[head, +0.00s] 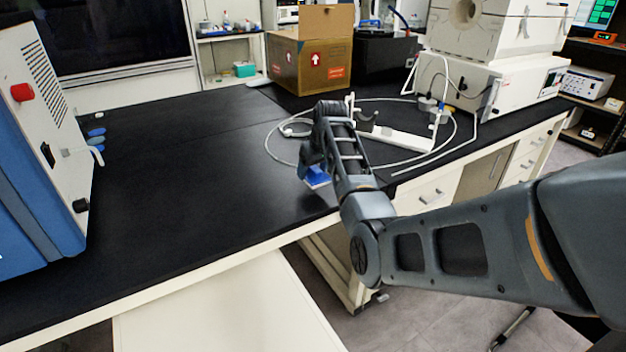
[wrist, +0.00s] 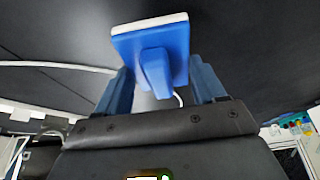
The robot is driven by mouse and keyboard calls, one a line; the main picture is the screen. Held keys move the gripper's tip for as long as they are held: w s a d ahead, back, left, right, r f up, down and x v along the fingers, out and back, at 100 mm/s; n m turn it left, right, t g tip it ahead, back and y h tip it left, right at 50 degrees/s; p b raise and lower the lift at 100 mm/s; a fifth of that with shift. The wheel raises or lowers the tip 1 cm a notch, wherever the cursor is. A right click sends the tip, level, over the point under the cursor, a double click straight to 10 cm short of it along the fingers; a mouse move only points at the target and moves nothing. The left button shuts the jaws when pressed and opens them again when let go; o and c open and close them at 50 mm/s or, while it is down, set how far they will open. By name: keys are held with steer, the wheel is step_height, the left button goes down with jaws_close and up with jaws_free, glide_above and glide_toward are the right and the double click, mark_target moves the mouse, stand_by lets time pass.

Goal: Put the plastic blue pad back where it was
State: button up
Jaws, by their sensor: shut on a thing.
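The blue plastic pad (head: 317,178) is at my gripper (head: 312,167), low over the black bench top in the head view. In the wrist view the pad (wrist: 128,44) is a blue square plate with a white layer along its far edge and a blue grip in its middle. The two blue fingers of my gripper (wrist: 160,82) are on either side of this grip, and the gripper is shut on the pad. My wrist and arm hide part of the pad in the head view. I cannot tell whether the pad touches the bench.
A blue and white machine (head: 72,130) stands at the left. A thin white tube (head: 278,155) loops around a white stand (head: 400,140) behind my gripper. A cardboard box (head: 310,62) and white equipment (head: 490,85) stand farther back. The bench's left middle is clear.

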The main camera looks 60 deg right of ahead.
mark_target(313, 180)
steer(key=shift+f, duration=2)
steer(key=shift+f, duration=0.2)
steer(key=o, duration=1)
steer(key=shift+r, duration=0.1)
steer(key=v, duration=1.2)
steer(key=shift+r, duration=0.1)
